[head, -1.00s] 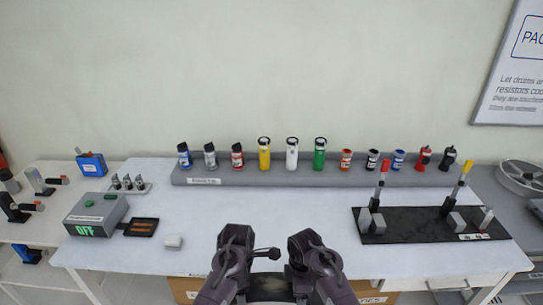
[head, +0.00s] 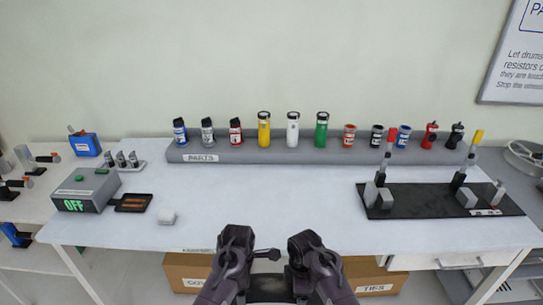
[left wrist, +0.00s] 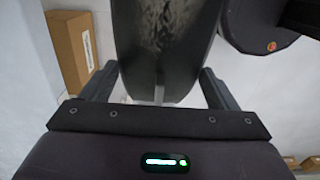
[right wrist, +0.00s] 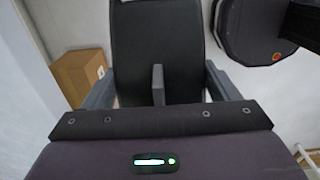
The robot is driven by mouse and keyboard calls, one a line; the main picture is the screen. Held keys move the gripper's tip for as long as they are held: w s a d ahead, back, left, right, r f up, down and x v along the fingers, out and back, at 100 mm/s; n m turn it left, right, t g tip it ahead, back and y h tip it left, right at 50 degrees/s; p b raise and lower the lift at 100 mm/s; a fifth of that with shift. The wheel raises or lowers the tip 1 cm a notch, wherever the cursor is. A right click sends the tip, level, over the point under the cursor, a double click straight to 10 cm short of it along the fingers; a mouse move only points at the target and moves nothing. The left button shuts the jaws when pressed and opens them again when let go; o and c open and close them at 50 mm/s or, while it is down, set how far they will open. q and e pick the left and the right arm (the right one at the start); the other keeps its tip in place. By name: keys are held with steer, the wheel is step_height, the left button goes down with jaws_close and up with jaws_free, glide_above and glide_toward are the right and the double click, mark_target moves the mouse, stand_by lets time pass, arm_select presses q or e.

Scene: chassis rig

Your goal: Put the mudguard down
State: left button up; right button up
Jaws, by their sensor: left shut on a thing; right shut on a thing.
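The mudguard is a black, glossy curved panel. It fills the upper middle of the left wrist view (left wrist: 165,40) and of the right wrist view (right wrist: 156,45). My left gripper (head: 236,243) is shut on it, with a finger on each side of the panel in its wrist view. My right gripper (head: 304,243) is shut on it too, beside a small upright rib. In the head view both grippers are side by side at the bottom centre, in front of the table. A dark shape lies between my forearms; I cannot tell if it is the mudguard.
The white table (head: 270,205) has a clear middle. A grey parts rack (head: 340,152) with several canisters runs along its back. A black fixture board (head: 430,200) stands right, a grey OFF box (head: 85,192) left. Cardboard boxes (head: 195,270) sit below the table.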

arm_select(q)
steer(key=shift+w+f+b, duration=0.15)
steer(key=shift+f+b, duration=0.15)
steer(key=shift+f, duration=0.6)
arm_select(e)
steer(key=shift+w+f, duration=0.15)
steer(key=shift+f, duration=0.8)
arm_select(q)
steer(key=r, duration=0.2)
steer(key=s+r, duration=0.1)
steer(key=r, duration=0.2)
steer(key=s+r, duration=0.1)
steer(key=r, duration=0.1)
steer(key=shift+s+r, duration=0.15)
steer(key=shift+r, duration=0.1)
arm_select(e)
steer(key=r, duration=0.2)
steer(key=s+r, duration=0.1)
steer(key=r, duration=0.2)
steer(key=s+r, duration=0.1)
steer(key=r, duration=0.1)
steer(key=shift+s+r, duration=0.2)
steer(key=shift+r, duration=0.1)
arm_select(q)
steer(key=shift+s+r, duration=0.15)
steer(key=shift+r, duration=0.2)
arm_select(e)
steer(key=shift+s+r, duration=0.1)
steer(key=shift+r, duration=0.25)
